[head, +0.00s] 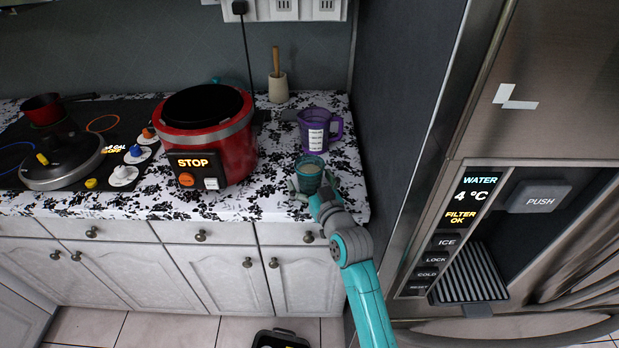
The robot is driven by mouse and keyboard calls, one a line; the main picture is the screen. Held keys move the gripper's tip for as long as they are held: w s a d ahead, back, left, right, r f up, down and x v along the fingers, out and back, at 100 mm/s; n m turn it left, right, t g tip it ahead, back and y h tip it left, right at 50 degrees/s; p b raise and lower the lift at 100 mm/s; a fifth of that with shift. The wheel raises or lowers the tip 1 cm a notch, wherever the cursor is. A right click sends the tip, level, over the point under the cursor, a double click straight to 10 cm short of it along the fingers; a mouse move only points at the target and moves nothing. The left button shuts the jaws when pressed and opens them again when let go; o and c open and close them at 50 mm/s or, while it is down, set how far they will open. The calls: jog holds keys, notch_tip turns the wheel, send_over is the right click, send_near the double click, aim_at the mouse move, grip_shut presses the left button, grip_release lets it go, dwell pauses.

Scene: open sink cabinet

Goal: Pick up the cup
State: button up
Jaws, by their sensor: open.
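A small teal-green cup (310,169) stands upright on the black-and-white floral countertop, near its front right corner. Its inside looks pale. My gripper (309,188) is at the front of the cup, with its open fingers to the left and right of the cup's lower part. I cannot tell whether the fingers touch it. My grey and teal arm reaches up from the lower right and hides part of the counter edge.
A purple measuring jug (319,131) stands just behind the cup. A red cooker (211,135) is to the left, with a stove and pans beyond. A mortar with pestle (278,88) is at the back. A dark wall and fridge (520,150) bound the right side.

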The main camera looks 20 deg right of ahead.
jog(key=shift+w, duration=0.25)
jog(key=c, duration=1.4)
jog(key=shift+o, duration=0.2)
jog(key=shift+r, duration=0.25)
